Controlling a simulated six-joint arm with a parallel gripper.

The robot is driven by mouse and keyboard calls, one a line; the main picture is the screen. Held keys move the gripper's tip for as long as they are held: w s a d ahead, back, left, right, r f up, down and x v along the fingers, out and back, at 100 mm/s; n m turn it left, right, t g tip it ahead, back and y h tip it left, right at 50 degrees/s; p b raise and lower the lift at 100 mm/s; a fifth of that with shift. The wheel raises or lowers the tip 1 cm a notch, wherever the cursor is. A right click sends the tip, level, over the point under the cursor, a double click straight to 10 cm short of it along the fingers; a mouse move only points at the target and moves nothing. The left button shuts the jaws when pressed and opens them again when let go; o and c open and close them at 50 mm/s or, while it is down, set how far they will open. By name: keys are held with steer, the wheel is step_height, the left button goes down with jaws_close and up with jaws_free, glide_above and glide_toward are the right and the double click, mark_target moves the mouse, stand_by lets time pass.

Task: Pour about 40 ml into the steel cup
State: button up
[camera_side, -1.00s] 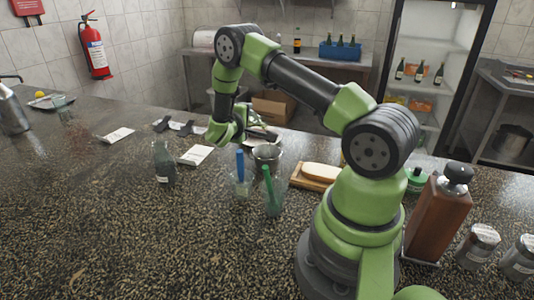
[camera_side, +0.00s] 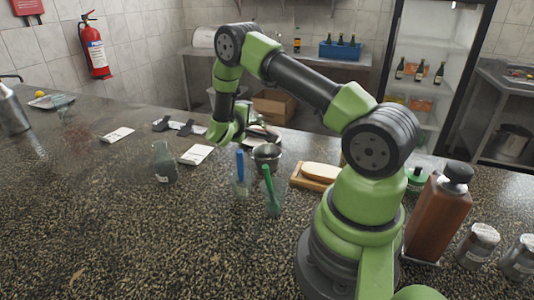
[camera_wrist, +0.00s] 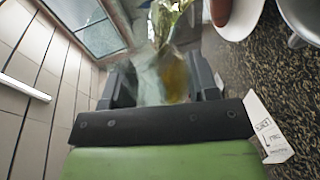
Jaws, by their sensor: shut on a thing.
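The steel cup (camera_side: 266,153) stands on the speckled counter, just right of and nearer the camera than my gripper (camera_side: 228,132) in the side view. In the wrist view my gripper (camera_wrist: 163,88) is shut on a clear glassy vessel (camera_wrist: 172,75) with amber contents, which lies between the two dark fingers. The vessel is blurred there, and its mouth and fill level are unclear. In the side view the arm and fingers largely hide it. A pale rounded vessel (camera_wrist: 302,18) shows at the upper right of the wrist view; I cannot tell whether it is the steel cup.
The front left counter is clear.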

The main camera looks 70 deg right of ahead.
step_height(320, 180, down, 4)
steer(key=n+g+y, duration=0.1)
steer(key=n, duration=0.1)
steer(key=shift+w+n, duration=0.15)
steer(key=shift+n, duration=0.25)
steer(key=shift+r, duration=0.15)
steer(key=shift+g, duration=0.4)
steer(key=shift+r+n+y, duration=0.15)
steer(key=shift+n+y, duration=0.25)
steer(key=shift+n, duration=0.2)
steer(key=shift+s+n+g, duration=0.2)
steer(key=shift+n+g, duration=0.1)
